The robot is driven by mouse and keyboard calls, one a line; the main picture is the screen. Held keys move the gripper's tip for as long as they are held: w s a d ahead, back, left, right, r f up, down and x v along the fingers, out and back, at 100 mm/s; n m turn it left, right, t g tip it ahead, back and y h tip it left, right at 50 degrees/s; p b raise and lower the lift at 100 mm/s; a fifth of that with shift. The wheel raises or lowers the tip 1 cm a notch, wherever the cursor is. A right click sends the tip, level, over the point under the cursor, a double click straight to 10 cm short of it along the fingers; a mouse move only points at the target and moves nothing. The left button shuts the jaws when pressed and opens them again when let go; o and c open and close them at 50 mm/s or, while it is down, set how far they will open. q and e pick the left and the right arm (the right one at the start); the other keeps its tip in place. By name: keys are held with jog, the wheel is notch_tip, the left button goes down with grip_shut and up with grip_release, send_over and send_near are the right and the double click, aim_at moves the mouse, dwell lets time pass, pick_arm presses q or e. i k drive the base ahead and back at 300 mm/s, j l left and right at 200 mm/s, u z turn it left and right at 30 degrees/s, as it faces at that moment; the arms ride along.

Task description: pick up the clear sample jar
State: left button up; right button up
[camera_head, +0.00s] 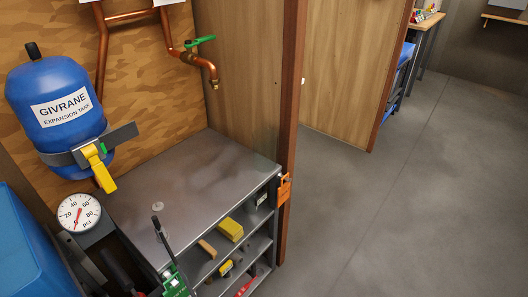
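I cannot make out a clear sample jar for certain. A small pale, round item (157,207) sits on the grey metal bench top (205,165), near its front left; it is too small to tell whether it is the jar.
A blue expansion tank (58,100), a yellow-handled valve (98,167) and a pressure gauge (79,213) stand at left. A copper pipe with a green-handled tap (200,41) hangs above the bench. Shelves below hold a yellow sponge-like block (230,229). Open floor (420,200) lies right.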

aim_at(264, 140)
jog(key=i+l, duration=0.25)
jog(key=l, duration=0.2)
jog(key=i+l+u, duration=0.25)
jog(key=l, duration=0.25)
jog(key=i+l+u, duration=0.1)
jog(key=l, duration=0.2)
